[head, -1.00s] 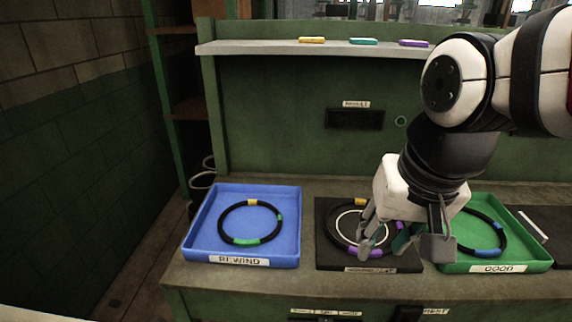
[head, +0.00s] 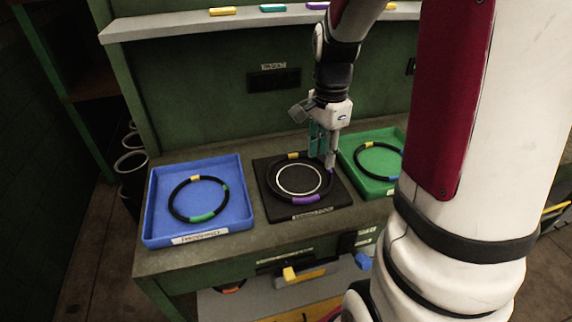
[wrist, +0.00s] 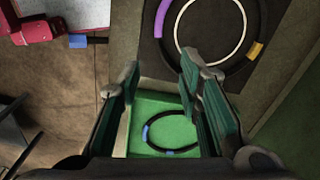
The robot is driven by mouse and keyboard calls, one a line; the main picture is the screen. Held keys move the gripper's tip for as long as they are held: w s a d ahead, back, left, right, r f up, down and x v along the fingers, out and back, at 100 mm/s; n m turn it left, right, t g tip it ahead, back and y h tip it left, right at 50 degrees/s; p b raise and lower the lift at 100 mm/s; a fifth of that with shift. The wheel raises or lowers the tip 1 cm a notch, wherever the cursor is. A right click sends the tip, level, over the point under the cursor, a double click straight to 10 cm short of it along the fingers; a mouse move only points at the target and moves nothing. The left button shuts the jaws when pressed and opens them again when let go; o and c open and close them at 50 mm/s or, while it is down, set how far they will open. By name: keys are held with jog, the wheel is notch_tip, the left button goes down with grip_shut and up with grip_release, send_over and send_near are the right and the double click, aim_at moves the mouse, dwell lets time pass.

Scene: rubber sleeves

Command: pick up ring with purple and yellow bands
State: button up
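The black ring with purple and yellow bands (head: 305,199) lies flat on a black mat (head: 268,207), around a thin white circle. Its yellow band is at the back and a purple band at the front. Part of it shows at the top of the wrist view (wrist: 257,50). My gripper (head: 322,163) is at the ring's right side, pointing down. In the wrist view the gripper (wrist: 160,75) is open with nothing between the fingers. Its right finger overlaps the ring's edge in that view; I cannot tell whether they touch.
A blue tray (head: 150,225) at left holds a ring with yellow and green bands (head: 200,215). A green tray (head: 365,188) at right holds a ring with yellow and blue bands (head: 365,147). A shelf (head: 170,25) with coloured pieces runs behind.

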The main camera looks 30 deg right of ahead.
send_over(317, 196)
jog(key=f, duration=0.7)
jog(key=shift+w+d+f, duration=0.1)
jog(key=shift+d+f, duration=0.15)
jog(key=shift+d, duration=0.1)
jog(key=f, duration=0.1)
jog(key=f+p, duration=0.1)
jog(key=f, duration=0.2)
jog(key=shift+a+f, duration=0.1)
jog(key=shift+a, duration=0.25)
jog(key=shift+f+p, duration=0.3)
jog(key=shift+f, duration=0.25)
jog(key=shift+c, duration=0.6)
grip_shut()
